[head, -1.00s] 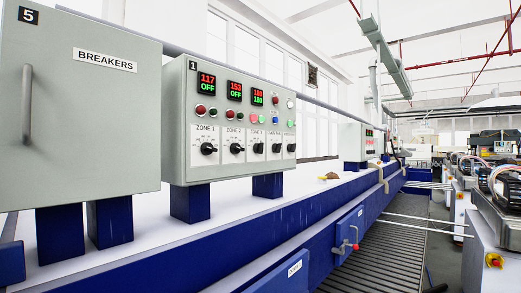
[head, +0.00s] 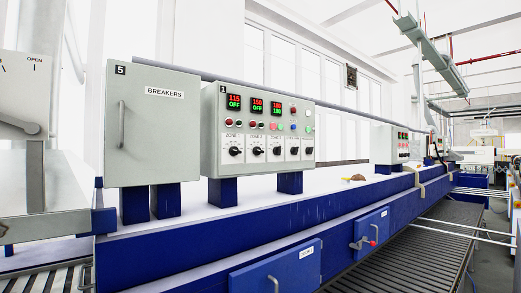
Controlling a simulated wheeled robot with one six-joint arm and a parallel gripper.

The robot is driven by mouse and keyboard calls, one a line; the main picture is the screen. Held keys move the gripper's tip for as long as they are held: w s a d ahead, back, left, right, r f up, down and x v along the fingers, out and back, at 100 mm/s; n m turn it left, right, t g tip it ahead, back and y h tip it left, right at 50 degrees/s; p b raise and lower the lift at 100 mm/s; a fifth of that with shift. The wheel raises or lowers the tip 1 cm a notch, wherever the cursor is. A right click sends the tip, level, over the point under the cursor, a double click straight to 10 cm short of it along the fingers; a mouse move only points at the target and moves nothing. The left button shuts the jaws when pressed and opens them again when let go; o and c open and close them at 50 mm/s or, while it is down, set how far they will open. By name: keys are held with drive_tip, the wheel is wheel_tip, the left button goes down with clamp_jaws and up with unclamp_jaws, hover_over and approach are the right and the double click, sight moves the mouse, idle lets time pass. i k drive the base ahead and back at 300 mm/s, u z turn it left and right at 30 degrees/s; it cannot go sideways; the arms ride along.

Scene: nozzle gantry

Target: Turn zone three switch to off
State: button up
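The grey control panel (head: 210,125) marked 1 stands on blue legs on the white-topped machine bed, ahead of me. It has a row of black rotary switches on white plates. The zone three switch (head: 275,150) appears to be the third from the left; its label is too small to read, and its exact setting cannot be told. My gripper is not in view.
A grey breakers cabinet (head: 150,135) marked 5 stands left of the panel. Blue doors with handles (head: 280,270) line the bed's front. A slatted floor or conveyor (head: 425,245) runs along the right. A light machine part marked OPEN (head: 25,90) stands at the far left.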

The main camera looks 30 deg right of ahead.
sight(277, 151)
drive_tip(key=u, duration=0.3)
drive_tip(key=k, duration=0.6)
drive_tip(key=z, duration=0.7)
drive_tip(key=i, duration=0.75)
drive_tip(key=z, duration=0.5)
